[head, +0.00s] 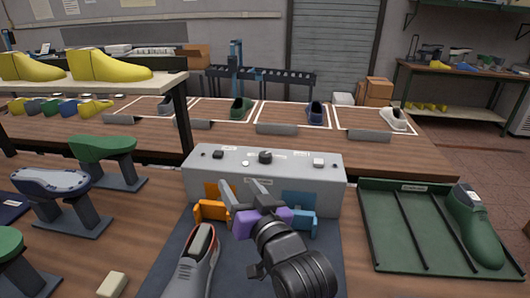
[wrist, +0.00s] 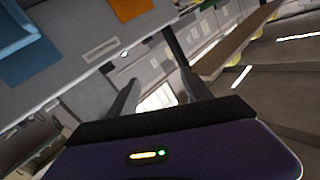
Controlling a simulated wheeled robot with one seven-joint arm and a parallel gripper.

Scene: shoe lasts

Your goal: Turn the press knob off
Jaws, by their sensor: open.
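The press is a grey control box (head: 290,184) on the bench, with a black knob (head: 265,156) standing at the middle of its sloped top panel.
A grey shoe (head: 190,262) stands in front of the box, left of my arm. Orange (head: 212,209) and blue (head: 300,222) pads stand by the box front. A green tray (head: 415,245) with a green last (head: 473,226) lies right; stands with lasts are left.

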